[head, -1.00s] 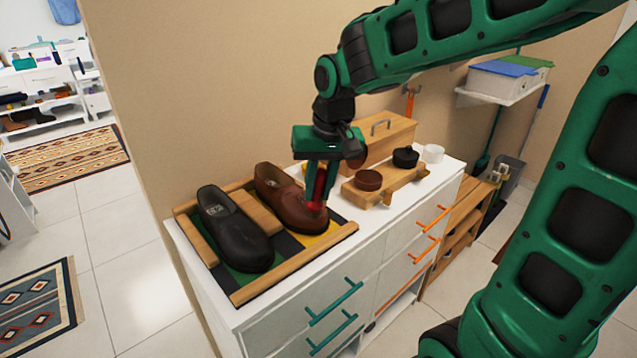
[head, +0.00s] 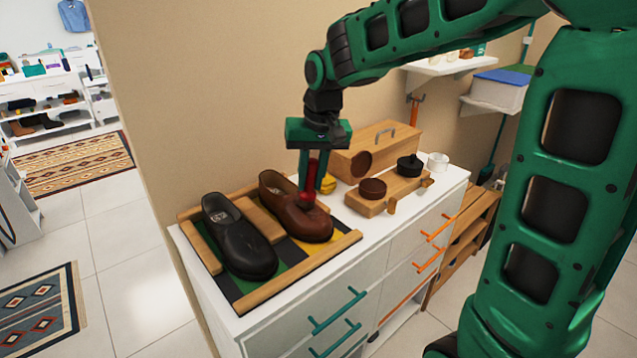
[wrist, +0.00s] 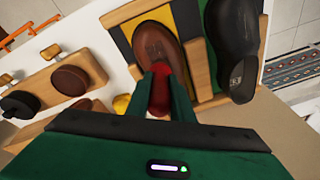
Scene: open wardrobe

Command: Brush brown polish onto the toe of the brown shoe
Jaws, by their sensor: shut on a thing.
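The brown shoe (head: 302,222) lies in a wooden-railed tray (head: 301,270) on the white dresser, its toe toward the front. It also shows in the wrist view (wrist: 155,45). My gripper (head: 308,205) points down over the shoe and is shut on a red-handled brush (head: 308,190), which also shows between the fingers in the wrist view (wrist: 160,92). The brush's lower end is at the shoe's upper front; its bristles are hidden and I cannot tell whether they touch. A brown polish tin (head: 372,190) sits on a wooden stand right of the shoe.
A black shoe (head: 243,245) lies left of the brown shoe in the same tray. A black tin (head: 410,166), a white cup (head: 438,161) and a wooden box with a handle (head: 375,145) stand to the right and behind. A yellow round object (head: 328,184) is behind my gripper.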

